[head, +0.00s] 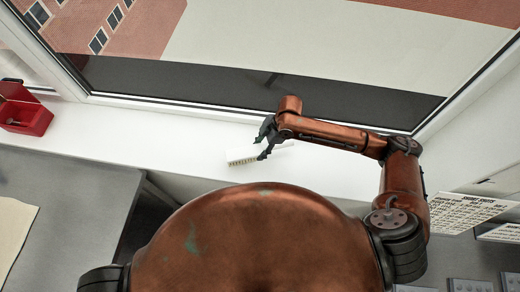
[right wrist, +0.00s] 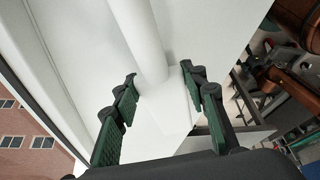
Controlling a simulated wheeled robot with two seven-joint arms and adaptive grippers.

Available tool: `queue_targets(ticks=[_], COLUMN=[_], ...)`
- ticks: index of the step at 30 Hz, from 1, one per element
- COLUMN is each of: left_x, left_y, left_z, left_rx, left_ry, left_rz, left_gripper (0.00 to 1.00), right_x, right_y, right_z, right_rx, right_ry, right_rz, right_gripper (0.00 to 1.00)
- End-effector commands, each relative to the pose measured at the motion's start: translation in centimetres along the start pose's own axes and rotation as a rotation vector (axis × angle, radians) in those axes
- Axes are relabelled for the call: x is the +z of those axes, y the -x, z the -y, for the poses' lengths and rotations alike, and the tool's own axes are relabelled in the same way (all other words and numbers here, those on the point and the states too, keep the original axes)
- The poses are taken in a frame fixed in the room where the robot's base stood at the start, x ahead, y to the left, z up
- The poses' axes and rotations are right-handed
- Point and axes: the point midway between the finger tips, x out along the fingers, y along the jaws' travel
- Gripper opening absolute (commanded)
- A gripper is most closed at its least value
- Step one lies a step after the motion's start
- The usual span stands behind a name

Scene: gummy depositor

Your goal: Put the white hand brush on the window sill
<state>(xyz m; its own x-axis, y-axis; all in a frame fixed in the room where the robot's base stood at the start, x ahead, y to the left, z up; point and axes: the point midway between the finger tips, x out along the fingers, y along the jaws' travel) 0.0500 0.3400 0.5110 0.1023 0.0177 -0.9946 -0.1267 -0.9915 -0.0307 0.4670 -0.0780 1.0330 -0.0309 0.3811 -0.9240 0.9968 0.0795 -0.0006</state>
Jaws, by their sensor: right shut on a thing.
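The white hand brush (head: 241,156) is over the white window sill (head: 190,128) in the head view, its pale bristles facing the near edge. My right gripper (head: 264,143) is shut on the brush. In the right wrist view the green-padded fingers of the right gripper (right wrist: 164,84) stand on both sides of the white brush (right wrist: 165,112), and its long handle (right wrist: 140,35) runs away past the fingertips. I cannot tell whether the brush touches the sill or hangs just above it. My left gripper is not in view.
A red open box (head: 25,118) stands at the left end of the sill. The window frame (head: 240,109) runs behind it. A grey worktop (head: 75,190) lies at the left, a printed sheet (head: 465,211) at the right. The sill between box and brush is clear.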

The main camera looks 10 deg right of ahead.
Motion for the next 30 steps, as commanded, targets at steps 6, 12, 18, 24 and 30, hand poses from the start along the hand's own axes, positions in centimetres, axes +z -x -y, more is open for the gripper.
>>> queue_targets(ticks=[6,12,18,24,30], left_x=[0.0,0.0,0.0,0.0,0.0], left_y=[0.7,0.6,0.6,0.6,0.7], left_z=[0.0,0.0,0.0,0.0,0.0], left_rx=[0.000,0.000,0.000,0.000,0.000], left_ry=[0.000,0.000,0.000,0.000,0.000], left_rz=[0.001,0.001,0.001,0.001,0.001], left_gripper=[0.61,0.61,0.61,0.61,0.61], right_x=[0.6,0.6,0.7,0.7,0.6], right_y=[-1.4,-1.6,-1.6,-1.6,-1.5], right_z=[-0.1,0.0,0.0,0.0,0.0], right_rx=[0.003,0.002,0.001,0.001,0.001], right_ry=[0.001,0.001,0.000,0.000,0.001], right_rz=[-0.001,-0.001,0.000,0.000,0.000], right_gripper=[0.17,0.17,0.51,0.57,0.57])
